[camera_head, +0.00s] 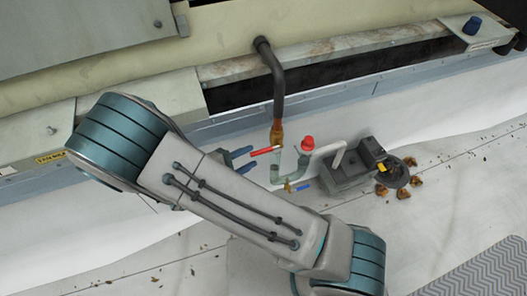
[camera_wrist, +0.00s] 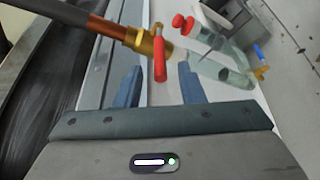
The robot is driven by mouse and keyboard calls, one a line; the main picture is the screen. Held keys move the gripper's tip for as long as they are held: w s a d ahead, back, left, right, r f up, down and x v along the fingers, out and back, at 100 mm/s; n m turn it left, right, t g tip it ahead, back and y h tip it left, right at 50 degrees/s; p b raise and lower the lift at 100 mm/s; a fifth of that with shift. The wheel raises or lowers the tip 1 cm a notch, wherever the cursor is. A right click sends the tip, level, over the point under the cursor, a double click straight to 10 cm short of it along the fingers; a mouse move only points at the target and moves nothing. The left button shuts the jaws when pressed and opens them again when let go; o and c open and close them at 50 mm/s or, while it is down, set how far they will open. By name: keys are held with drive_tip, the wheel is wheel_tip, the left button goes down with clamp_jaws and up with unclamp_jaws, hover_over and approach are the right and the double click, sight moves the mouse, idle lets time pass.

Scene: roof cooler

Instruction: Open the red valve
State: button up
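The red valve handle (camera_head: 264,151) sticks out left from a brass fitting (camera_head: 277,132) on a pipe. It also shows in the wrist view (camera_wrist: 160,58), upright in the picture, with the brass fitting (camera_wrist: 145,42) behind its upper end. My gripper (camera_head: 249,158) is to the left of the valve in the head view, with its blue fingers pointing at it. In the wrist view my gripper (camera_wrist: 159,68) is open and empty. The handle's free end appears between the two fingertips, with a gap on each side. I cannot tell the exact depth between them.
A dark insulated pipe (camera_head: 277,80) comes down to the valve. A clear pipe trap (camera_head: 290,171) carries a red cap (camera_head: 308,143) and a blue handle (camera_head: 300,187). A grey pump-like device (camera_head: 349,170) and brown leaves (camera_head: 403,193) lie right. The white floor ahead is mostly clear.

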sight(264, 150)
drive_tip(key=b+x, duration=0.1)
drive_tip(key=x, duration=0.5)
drive_tip(key=shift+w+d+f, duration=0.1)
drive_tip(key=shift+w+d, duration=0.05)
drive_tip(key=shift+d, duration=0.1)
clamp_jaws()
